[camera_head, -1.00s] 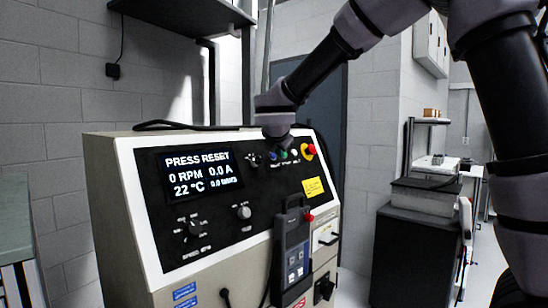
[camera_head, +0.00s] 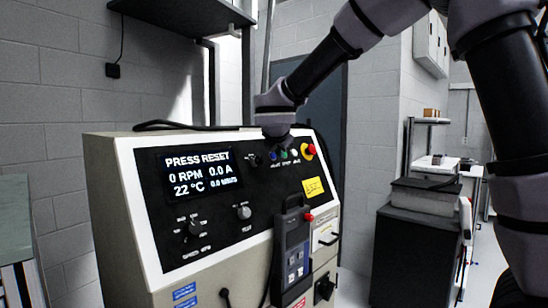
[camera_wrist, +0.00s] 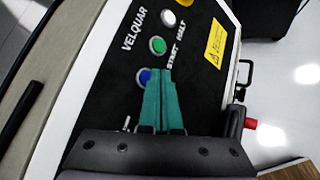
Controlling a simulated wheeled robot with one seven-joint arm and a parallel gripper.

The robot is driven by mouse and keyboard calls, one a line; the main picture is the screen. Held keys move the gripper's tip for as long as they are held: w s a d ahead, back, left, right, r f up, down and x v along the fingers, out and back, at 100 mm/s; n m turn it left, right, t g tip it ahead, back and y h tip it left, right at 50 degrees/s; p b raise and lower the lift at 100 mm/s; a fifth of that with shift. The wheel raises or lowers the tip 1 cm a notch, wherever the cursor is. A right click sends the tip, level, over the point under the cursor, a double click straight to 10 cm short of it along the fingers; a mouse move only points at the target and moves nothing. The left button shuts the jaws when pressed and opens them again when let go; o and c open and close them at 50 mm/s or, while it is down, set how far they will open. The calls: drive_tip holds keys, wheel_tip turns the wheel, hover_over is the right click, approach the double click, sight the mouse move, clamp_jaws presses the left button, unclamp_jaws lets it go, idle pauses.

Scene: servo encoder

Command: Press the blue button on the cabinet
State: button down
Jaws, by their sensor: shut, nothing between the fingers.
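The cabinet (camera_head: 120,215) has a black sloped control panel with a screen reading PRESS RESET. The blue button (camera_head: 273,156) is in a row with green and white buttons at the panel's upper right. In the wrist view the blue button (camera_wrist: 144,77) shows just left of my gripper's (camera_wrist: 158,73) teal fingertips, which partly cover it. The fingers are shut together and empty. I cannot tell whether they touch the button or the panel. In the head view my wrist hangs just above the button row and my fingertips are not clear.
A green button (camera_wrist: 157,45) and a white button (camera_wrist: 168,18) lie beyond the blue one. A red knob on a yellow collar (camera_head: 308,151) is at the row's right end. A handheld pendant (camera_head: 291,255) hangs on the cabinet front. A dark cabinet (camera_head: 412,250) stands at right.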

idle(0.4)
drive_tip(key=shift+w+a+f, duration=0.15)
drive_tip(key=shift+w+a, duration=0.15)
drive_tip(key=shift+a, duration=0.1)
idle(0.4)
drive_tip(key=shift+s+d, duration=0.3)
drive_tip(key=shift+d, duration=0.1)
drive_tip(key=shift+d+r, duration=0.1)
drive_tip(key=shift+r, duration=0.15)
drive_tip(key=s+d, duration=0.1)
drive_tip(key=s+d+r, duration=0.2)
drive_tip(key=d, duration=0.1)
drive_tip(key=shift+s+r, duration=0.15)
drive_tip(key=shift+r, duration=0.1)
idle(0.6)
